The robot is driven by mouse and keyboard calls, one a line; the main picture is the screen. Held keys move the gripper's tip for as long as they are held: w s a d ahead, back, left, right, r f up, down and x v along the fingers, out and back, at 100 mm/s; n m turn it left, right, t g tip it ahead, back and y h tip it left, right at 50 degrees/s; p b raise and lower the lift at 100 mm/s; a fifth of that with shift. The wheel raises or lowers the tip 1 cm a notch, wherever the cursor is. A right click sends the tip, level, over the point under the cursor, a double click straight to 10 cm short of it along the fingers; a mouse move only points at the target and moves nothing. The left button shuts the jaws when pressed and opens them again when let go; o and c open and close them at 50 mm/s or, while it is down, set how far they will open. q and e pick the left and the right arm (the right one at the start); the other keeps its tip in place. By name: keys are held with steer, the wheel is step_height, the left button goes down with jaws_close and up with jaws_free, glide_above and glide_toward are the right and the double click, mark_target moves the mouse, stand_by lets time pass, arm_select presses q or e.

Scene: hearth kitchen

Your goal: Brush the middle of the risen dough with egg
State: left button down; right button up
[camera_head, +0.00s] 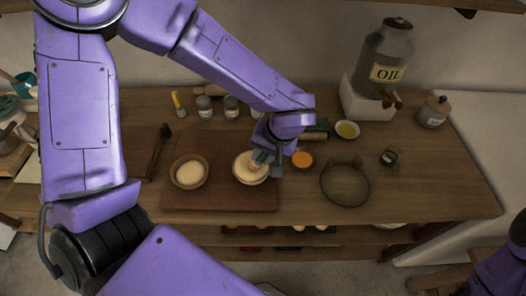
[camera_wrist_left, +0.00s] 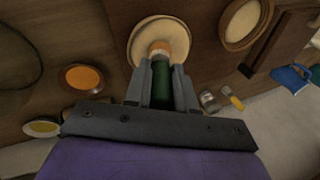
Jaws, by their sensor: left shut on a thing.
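My left gripper (camera_head: 267,158) is shut on a brush with a dark green handle (camera_wrist_left: 161,92). The brush's orange-tan end (camera_wrist_left: 159,48) points down over a round bowl of pale dough (camera_head: 245,174), also in the left wrist view (camera_wrist_left: 143,32). The brush end overlaps the dough near its middle; I cannot tell whether it touches. A second bowl of pale dough (camera_head: 189,173) stands to the left, apart from the gripper. A small bowl of orange egg (camera_head: 302,159) stands just right of the gripper, and also shows in the left wrist view (camera_wrist_left: 82,77). My right gripper is out of view.
Both dough bowls stand on a brown board (camera_head: 220,200). A round sieve-like ring (camera_head: 345,199) and a small glass jar (camera_head: 390,157) lie to the right. A yellow dish (camera_head: 347,130), an oil can (camera_head: 386,60) and several small jars stand behind. The table's front edge is near the board.

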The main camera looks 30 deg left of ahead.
arm_select(q)
steer(key=shift+f, duration=0.85)
